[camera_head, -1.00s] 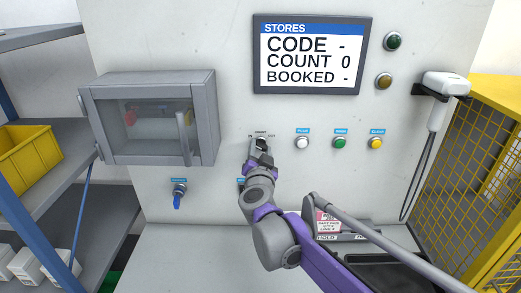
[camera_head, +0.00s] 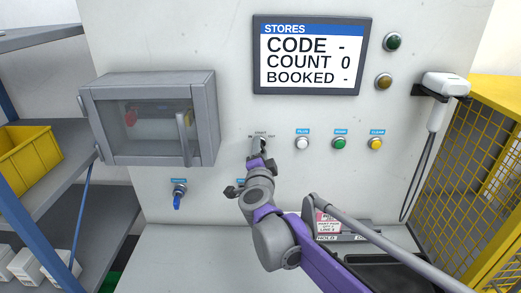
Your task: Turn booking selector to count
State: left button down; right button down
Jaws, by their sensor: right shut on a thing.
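The booking selector (camera_head: 261,139) is on the grey panel below the screen, with small labels IN, COUNT and OUT around it. My right gripper (camera_head: 258,149) is at the selector and shut on its knob. The gripper hides most of the knob, so I cannot tell exactly where it points. The stores screen (camera_head: 310,55) reads CODE -, COUNT 0, BOOKED -. My left gripper is not in view.
White (camera_head: 302,143), green (camera_head: 340,143) and yellow (camera_head: 376,143) buttons sit right of the selector. A grey cabinet (camera_head: 208,110) juts out at left, above a blue-handled valve (camera_head: 178,194). A scanner (camera_head: 440,88) hangs at right beside a yellow cage (camera_head: 495,190).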

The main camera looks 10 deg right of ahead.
jog(key=shift+m, duration=2.1)
jog(key=shift+p, duration=0.3)
jog(key=shift+c, duration=1.8)
grip_release()
jog(key=s+a+b, duration=0.1)
jog(key=s+a, duration=0.1)
jog(key=s, duration=0.8)
jog(key=shift+s, duration=0.3)
jog(key=shift+a, duration=0.1)
